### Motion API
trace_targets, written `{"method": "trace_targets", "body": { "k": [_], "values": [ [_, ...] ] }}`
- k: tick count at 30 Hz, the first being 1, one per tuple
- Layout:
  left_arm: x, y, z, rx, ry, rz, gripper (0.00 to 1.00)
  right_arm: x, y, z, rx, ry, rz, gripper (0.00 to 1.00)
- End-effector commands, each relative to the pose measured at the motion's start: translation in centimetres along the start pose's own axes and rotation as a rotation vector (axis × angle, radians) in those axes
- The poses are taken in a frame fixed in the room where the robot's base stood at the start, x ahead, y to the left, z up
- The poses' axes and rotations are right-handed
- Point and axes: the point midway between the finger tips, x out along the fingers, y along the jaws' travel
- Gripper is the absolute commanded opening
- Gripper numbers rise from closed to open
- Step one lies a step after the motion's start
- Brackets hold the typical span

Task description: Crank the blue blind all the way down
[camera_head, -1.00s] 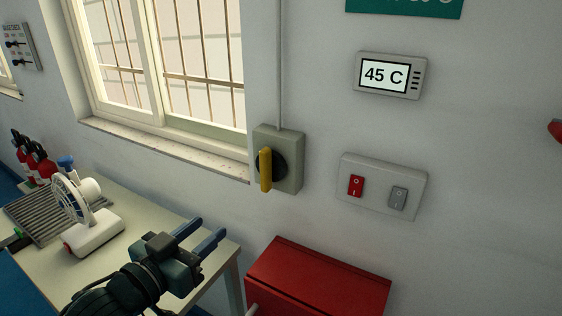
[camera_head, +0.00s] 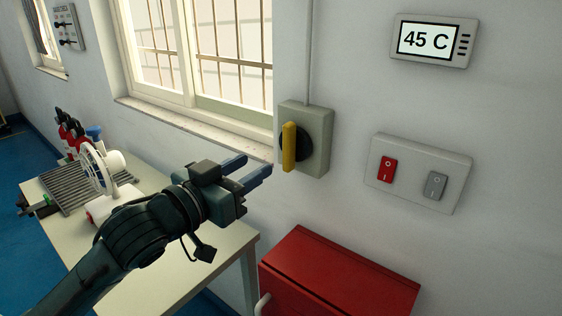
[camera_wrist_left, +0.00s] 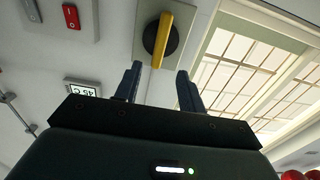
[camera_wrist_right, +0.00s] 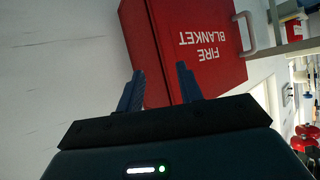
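No blue blind shows in any view. A yellow handle (camera_head: 289,147) stands upright on a black disc on a grey wall box (camera_head: 318,140), right of the window. My left gripper (camera_head: 257,168) is open and empty, its fingertips just left of and below the handle. In the left wrist view the yellow handle (camera_wrist_left: 162,40) lies beyond the open fingers (camera_wrist_left: 158,72), in line with the gap and apart from them. My right gripper (camera_wrist_right: 160,72) is open and empty, facing a red fire blanket box (camera_wrist_right: 190,50); it is outside the head view.
A barred window (camera_head: 215,60) has a sill left of the box. A white table (camera_head: 165,275) holds a fan (camera_head: 105,180) and a grille. The red box (camera_head: 340,275) is below. A switch plate (camera_head: 415,172) and 45 C display (camera_head: 434,41) are to the right.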

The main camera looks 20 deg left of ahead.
Motion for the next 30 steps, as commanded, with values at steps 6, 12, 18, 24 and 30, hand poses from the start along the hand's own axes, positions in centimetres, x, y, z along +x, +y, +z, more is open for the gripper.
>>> {"method": "trace_targets", "body": {
  "k": [6,12,18,24,30],
  "values": [
    [4.8,0.0,-0.7,-0.002,0.001,0.000,0.40,-0.8,0.0,-1.3,-0.016,0.000,0.001,0.36],
    [7.9,0.0,-0.5,-0.001,0.000,-0.001,0.40,-0.7,0.6,-0.4,-0.014,-0.025,0.016,0.36],
    [9.3,0.0,-0.3,0.000,0.000,0.000,0.40,-0.6,0.8,-0.6,-0.003,-0.022,0.026,0.36],
    [9.4,0.0,-0.3,0.001,0.000,0.000,0.40,-0.5,0.7,-0.8,0.003,-0.019,0.027,0.36],
    [9.3,0.0,-0.3,0.000,0.000,0.000,0.30,-0.5,0.7,-0.8,0.002,-0.019,0.025,0.36]
  ]
}}
